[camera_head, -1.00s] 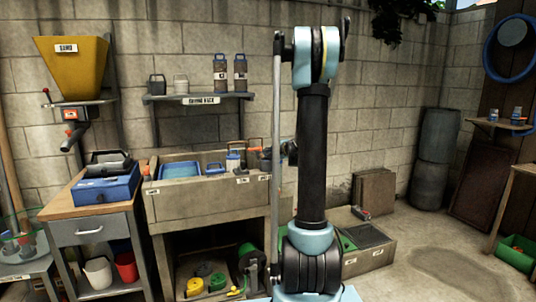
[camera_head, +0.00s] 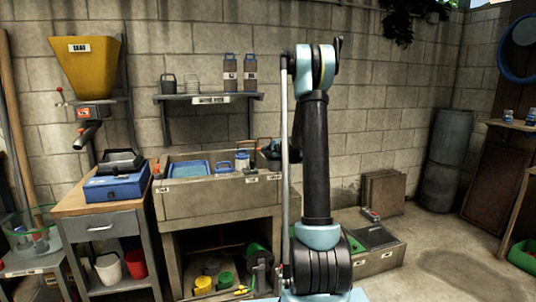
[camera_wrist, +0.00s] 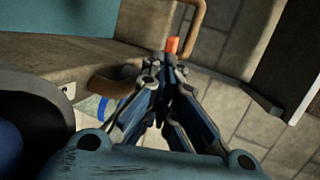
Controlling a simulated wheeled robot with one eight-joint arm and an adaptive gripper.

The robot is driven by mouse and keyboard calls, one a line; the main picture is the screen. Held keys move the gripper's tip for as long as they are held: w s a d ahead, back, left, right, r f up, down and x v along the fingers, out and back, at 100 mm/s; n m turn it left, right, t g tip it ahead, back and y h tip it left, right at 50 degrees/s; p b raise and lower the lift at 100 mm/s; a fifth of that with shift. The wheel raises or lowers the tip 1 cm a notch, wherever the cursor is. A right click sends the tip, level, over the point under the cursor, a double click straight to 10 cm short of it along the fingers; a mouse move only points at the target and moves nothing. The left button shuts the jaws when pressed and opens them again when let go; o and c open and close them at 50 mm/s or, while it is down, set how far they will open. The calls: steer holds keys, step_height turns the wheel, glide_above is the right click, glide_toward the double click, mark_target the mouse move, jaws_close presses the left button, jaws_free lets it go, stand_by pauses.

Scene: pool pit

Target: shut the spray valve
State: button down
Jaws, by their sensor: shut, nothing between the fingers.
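A small orange piece (camera_wrist: 172,44), perhaps the spray valve's handle, shows just past my fingertips in the wrist view, beside a bent copper-brown pipe (camera_wrist: 198,14). My gripper (camera_wrist: 168,68) is shut and empty, with its tips close to the orange piece; I cannot tell whether they touch. In the head view, my gripper (camera_head: 272,150) is a dark shape at the right end of the stone sink (camera_head: 205,200), largely hidden by my arm. Which way the valve is turned cannot be made out.
A blue tray (camera_head: 188,169) and small containers are at the sink. A shelf (camera_head: 205,99) with bottles hangs above. A workbench with a blue box (camera_head: 118,187) stands left. A low bin (camera_head: 378,262) lies right of my arm, with open floor beyond.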

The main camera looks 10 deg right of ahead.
steer(key=shift+w+a+r, duration=0.15)
steer(key=shift+w+a, duration=0.4)
steer(key=shift+a, duration=0.15)
